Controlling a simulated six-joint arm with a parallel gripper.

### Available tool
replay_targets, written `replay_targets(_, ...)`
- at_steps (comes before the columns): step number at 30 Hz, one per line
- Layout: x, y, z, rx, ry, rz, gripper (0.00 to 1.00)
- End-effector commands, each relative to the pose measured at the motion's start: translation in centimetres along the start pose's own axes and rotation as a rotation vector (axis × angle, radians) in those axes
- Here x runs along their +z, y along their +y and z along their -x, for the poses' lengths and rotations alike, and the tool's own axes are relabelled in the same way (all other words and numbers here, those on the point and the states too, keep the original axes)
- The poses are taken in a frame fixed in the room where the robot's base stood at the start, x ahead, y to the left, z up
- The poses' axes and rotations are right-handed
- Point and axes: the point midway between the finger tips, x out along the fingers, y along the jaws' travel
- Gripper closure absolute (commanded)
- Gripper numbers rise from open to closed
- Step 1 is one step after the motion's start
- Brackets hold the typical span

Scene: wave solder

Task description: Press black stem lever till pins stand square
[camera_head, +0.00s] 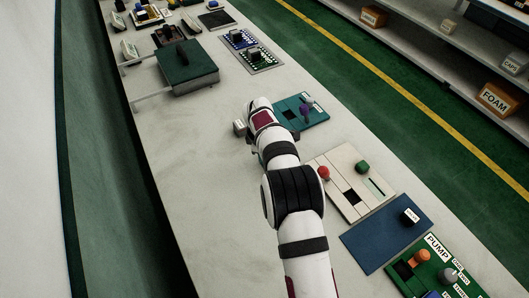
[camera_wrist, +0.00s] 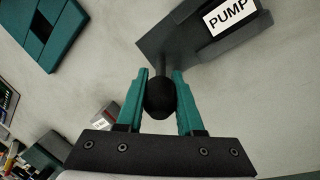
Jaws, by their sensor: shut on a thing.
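In the wrist view, my gripper (camera_wrist: 160,84) has its teal fingers on either side of a round black knob (camera_wrist: 160,102), shut on it. The knob sits at the end of a dark stem (camera_wrist: 163,66). The stem runs up to a dark grey block (camera_wrist: 185,40) that bears a white PUMP label (camera_wrist: 231,14). I take this as the black stem lever. No pins can be made out. In the head view, my arm hides the fingers and the lever.
A teal board (camera_head: 317,112) with a purple knob lies just right of my wrist. A cream panel (camera_head: 340,172) with red and green knobs and a blue plate (camera_head: 375,240) lie nearer. A small labelled block (camera_wrist: 103,118) is left of the fingers. Bare table lies to the left.

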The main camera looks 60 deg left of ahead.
Motion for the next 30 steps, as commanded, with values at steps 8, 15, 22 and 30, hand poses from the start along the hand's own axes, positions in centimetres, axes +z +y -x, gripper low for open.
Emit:
replay_targets(8, 0.02, -0.13, 0.01, -0.005, -0.001, -0.002, 1.0)
replay_targets(15, 0.66, 0.52, -0.05, -0.099, 0.094, -0.034, 1.0)
replay_targets(22, 0.89, 0.81, 0.07, -0.177, 0.179, -0.047, 1.0)
replay_targets(30, 0.84, 0.78, 0.13, -0.18, 0.182, -0.046, 1.0)
